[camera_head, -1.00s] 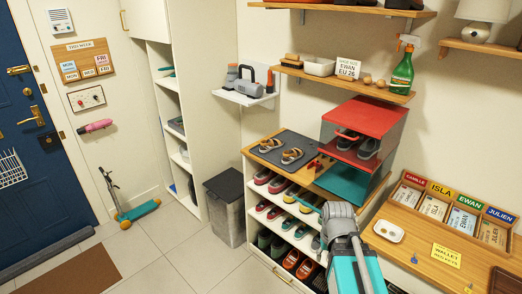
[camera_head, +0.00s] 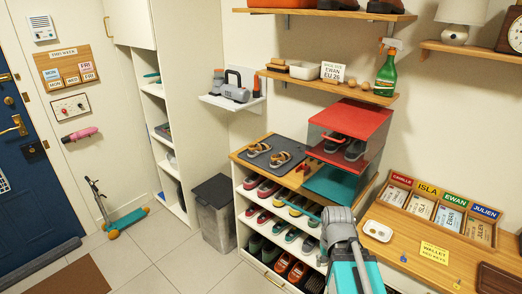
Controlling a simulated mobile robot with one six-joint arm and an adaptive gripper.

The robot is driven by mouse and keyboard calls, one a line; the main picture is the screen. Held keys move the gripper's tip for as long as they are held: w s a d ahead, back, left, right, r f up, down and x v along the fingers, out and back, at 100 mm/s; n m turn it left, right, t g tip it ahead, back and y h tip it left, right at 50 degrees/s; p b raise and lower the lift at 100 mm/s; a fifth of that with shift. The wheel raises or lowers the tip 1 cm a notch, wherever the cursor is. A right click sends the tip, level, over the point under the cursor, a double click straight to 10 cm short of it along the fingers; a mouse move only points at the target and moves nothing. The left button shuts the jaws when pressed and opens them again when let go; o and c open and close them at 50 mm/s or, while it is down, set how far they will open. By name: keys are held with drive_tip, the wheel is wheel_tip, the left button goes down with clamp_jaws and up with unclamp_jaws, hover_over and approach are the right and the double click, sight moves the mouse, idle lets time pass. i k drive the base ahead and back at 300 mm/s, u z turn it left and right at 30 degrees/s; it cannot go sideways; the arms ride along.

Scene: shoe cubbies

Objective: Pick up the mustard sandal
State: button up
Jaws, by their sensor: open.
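A pair of mustard-strapped sandals lies on a dark grey mat (camera_head: 282,145) on top of the shoe cabinet. The left sandal (camera_head: 258,150) and the right sandal (camera_head: 280,159) sit side by side, slightly apart. Part of my arm, with a grey joint and teal links, rises from the bottom edge in front of the cabinet. The arm's visible part is to the right of and nearer than the sandals, and does not touch them. My gripper itself cannot be made out.
The white shoe cabinet (camera_head: 240,215) holds several pairs of shoes. A shelf (camera_head: 330,84) with a green spray bottle (camera_head: 386,75) hangs above.

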sight(259, 147)
drive_tip(key=z, duration=0.05)
drive_tip(key=i, duration=0.9)
drive_tip(key=u, duration=0.05)
